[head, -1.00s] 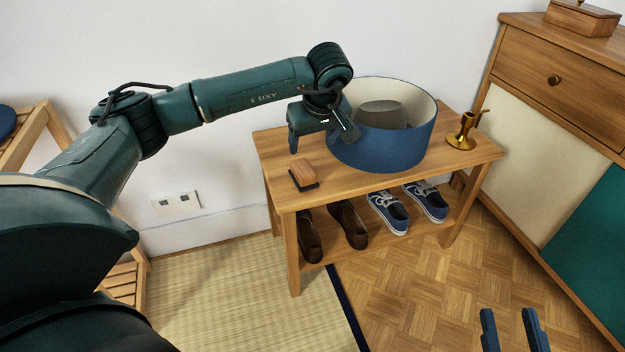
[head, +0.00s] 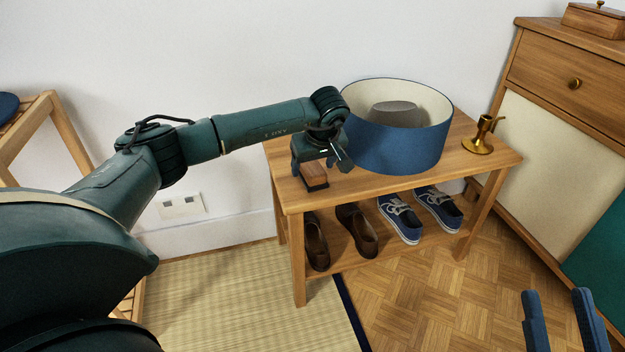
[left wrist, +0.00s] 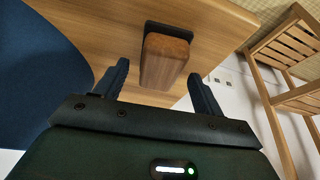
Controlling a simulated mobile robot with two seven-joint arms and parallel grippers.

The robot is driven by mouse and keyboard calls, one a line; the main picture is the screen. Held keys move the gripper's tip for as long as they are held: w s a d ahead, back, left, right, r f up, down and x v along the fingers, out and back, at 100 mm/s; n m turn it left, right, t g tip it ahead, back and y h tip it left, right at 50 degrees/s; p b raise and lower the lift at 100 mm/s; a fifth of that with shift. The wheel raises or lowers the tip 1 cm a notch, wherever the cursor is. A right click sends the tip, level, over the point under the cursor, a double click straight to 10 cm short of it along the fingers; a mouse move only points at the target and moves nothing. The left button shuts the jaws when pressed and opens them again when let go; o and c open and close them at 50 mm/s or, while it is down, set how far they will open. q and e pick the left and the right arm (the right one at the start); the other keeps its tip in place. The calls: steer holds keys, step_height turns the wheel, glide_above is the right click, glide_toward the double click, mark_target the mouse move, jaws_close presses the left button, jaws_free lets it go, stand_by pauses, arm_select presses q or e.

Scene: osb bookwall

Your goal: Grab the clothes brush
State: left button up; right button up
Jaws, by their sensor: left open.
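The clothes brush (head: 314,175) has a brown wooden back and a dark bristle side. It lies on the top of the wooden shoe bench (head: 393,184), near its left end. My left gripper (head: 312,164) is over the brush and hides part of it. In the left wrist view the brush (left wrist: 165,62) shows ahead of and between the two fingers of my left gripper (left wrist: 157,85), which is open and empty. From these views I cannot tell the exact gap. My right gripper (head: 562,318) shows only as two spread fingers at the lower right, over the floor, empty.
A large blue round box (head: 395,145) with a grey hat (head: 397,113) inside stands right beside my left gripper. A brass candlestick (head: 480,136) stands at the bench's right end. Brown shoes (head: 357,231) and blue sneakers (head: 401,217) sit on the lower shelf.

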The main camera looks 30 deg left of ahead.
arm_select(q)
steer(key=shift+a+f, duration=0.1)
steer(key=c, duration=1.1)
